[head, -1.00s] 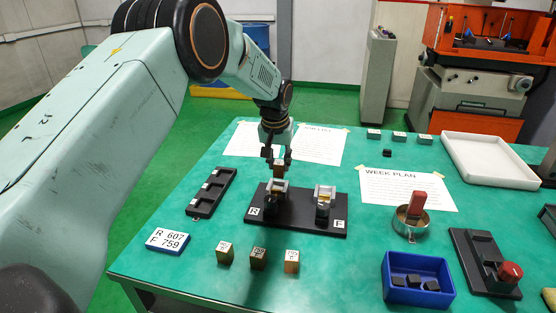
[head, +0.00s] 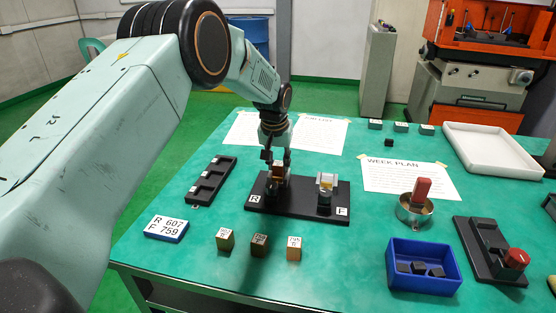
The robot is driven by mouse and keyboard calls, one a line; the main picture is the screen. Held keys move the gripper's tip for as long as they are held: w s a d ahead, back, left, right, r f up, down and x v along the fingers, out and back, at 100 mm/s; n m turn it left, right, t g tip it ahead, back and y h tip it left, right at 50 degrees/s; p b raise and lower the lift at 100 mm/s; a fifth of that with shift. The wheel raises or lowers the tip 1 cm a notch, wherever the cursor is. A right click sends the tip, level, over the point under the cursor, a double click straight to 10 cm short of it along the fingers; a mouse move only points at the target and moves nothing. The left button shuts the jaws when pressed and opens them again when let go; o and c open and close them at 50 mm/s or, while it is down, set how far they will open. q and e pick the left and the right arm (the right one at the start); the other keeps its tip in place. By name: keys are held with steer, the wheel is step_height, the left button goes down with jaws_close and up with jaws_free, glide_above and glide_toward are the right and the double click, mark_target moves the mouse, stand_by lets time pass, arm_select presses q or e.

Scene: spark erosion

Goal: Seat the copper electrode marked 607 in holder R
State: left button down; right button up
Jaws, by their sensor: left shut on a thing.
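My left gripper (head: 277,163) comes down from above and is shut on a copper-coloured block (head: 279,172). The block is at the top of holder R, the left one on the black base plate (head: 300,204), beside the label R (head: 254,199). Gripper and block cover much of holder R, so I cannot tell whether the block is fully down. The number on the block is not readable. Holder F (head: 326,190) stands to the right on the same plate, with no block seen in it. A blue-edged card (head: 166,228) reads R 607, F 759. My right gripper is not in view.
Three marked blocks stand in front of the plate: left (head: 225,239), middle (head: 259,245) and right (head: 294,248). A black slotted rack (head: 211,181) lies at left. A blue bin (head: 424,286), a metal cup (head: 415,210) and a white tray (head: 492,155) are at right.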

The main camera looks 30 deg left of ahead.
arm_select(q)
steer(key=shift+w+d, duration=0.15)
steer(key=shift+r, duration=0.1)
steer(key=shift+s+a, duration=0.2)
steer(key=c, duration=1.4)
jaws_free()
steer(key=shift+w+d+f, duration=0.15)
steer(key=shift+f, duration=0.05)
steer(key=o, duration=0.4)
steer(key=shift+v, duration=6.05)
